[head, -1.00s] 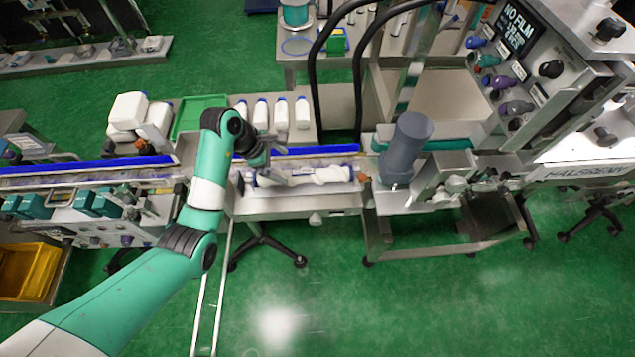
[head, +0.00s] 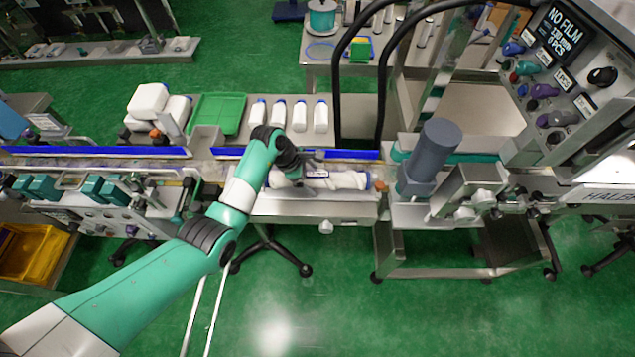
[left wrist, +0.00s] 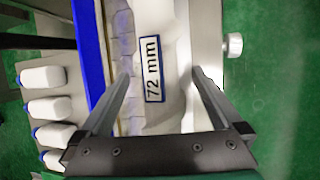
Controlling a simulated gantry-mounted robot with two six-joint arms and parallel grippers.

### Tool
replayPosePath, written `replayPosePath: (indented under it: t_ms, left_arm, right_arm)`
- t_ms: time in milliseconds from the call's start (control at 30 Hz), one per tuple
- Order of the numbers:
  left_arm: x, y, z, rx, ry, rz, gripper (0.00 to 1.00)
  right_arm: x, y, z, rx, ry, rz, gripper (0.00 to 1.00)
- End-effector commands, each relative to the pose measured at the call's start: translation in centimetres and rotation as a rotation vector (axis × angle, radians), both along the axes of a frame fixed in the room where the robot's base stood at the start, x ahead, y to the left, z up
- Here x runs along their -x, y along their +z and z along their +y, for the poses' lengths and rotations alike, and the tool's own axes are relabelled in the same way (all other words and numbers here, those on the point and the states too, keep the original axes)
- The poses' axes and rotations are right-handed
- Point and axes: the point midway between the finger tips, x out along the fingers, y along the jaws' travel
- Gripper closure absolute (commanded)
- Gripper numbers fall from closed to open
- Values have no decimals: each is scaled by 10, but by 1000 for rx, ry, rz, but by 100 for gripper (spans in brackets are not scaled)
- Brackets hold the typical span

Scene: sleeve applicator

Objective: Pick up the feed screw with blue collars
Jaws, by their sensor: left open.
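The feed screw (head: 348,181) is a long white twisted rod with blue at its ends, lying along the steel bench beside the conveyor in the head view. Its white body also shows in the left wrist view (left wrist: 178,50). A blue-framed label reading "72 mm" (left wrist: 153,68) shows at the screw; I cannot tell what it is fixed to. My left gripper (head: 303,174) is open over the left part of the screw. In the left wrist view its fingers (left wrist: 160,78) are spread, with the label and white body between them, apparently not gripping. My right gripper is out of view.
A blue rail (head: 340,154) runs behind the screw. A grey cylindrical motor (head: 434,150) stands upright right of the screw. A knob (left wrist: 232,45) sits on the bench front.

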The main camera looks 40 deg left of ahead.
Motion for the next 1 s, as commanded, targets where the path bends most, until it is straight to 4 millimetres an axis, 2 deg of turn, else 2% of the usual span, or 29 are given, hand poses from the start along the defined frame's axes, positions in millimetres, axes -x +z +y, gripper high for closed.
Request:
replayPosePath:
  t_ms: [67,300,833,867,1000]
  left_arm:
    - [-3,-9,-2,0,-1,0,0]
    - [-4,-8,-2,-1,-1,-1,2]
    - [-4,-8,-2,-1,0,-1,97]
    - [-4,-8,-2,-1,0,-1,100]
    - [-4,-8,-2,-1,0,-1,100]
  right_arm:
    - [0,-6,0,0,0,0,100]
    - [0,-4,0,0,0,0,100]
    - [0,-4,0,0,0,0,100]
    - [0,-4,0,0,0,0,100]
    - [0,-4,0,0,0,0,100]
